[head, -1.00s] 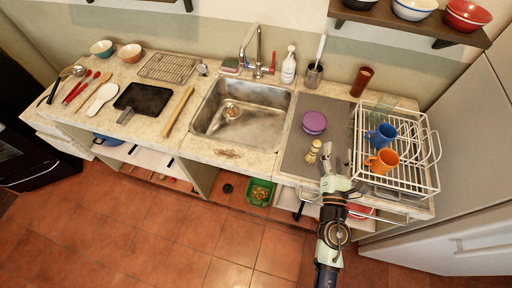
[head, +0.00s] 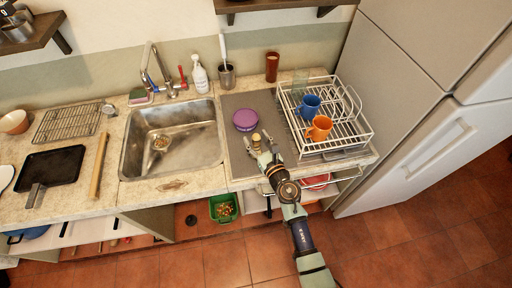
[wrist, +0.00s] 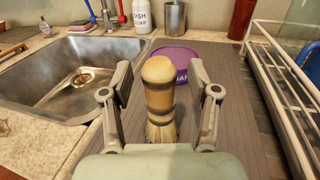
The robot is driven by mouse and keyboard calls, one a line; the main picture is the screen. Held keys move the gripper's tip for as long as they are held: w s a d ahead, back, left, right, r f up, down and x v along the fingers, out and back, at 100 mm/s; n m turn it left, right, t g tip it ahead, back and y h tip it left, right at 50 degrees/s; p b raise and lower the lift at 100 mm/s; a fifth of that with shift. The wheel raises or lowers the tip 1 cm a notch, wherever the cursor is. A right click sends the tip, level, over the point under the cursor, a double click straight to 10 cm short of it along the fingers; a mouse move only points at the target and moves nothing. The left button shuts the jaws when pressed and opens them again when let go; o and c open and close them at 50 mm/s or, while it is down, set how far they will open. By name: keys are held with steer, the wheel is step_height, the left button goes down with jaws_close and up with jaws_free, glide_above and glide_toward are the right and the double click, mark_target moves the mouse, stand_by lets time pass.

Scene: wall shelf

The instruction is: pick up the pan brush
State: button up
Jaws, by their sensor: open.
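The pan brush (wrist: 160,100) stands upright on the grey mat, with a rounded wooden head, dark bands and pale bristles at its base. In the head view the brush (head: 256,141) shows small at the tip of my arm. My gripper (head: 262,147) is open. In the wrist view my gripper (wrist: 160,95) has one finger on each side of the brush, with a visible gap on both sides. The lower end of the brush is partly hidden behind my gripper's body.
A purple tub (wrist: 177,64) sits close behind the brush. The white wire dish rack (head: 338,145) with blue (head: 309,105) and orange (head: 319,128) mugs stands to the right. The sink (head: 170,140) lies to the left.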

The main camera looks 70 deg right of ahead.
jaws_close()
stand_by(0.3)
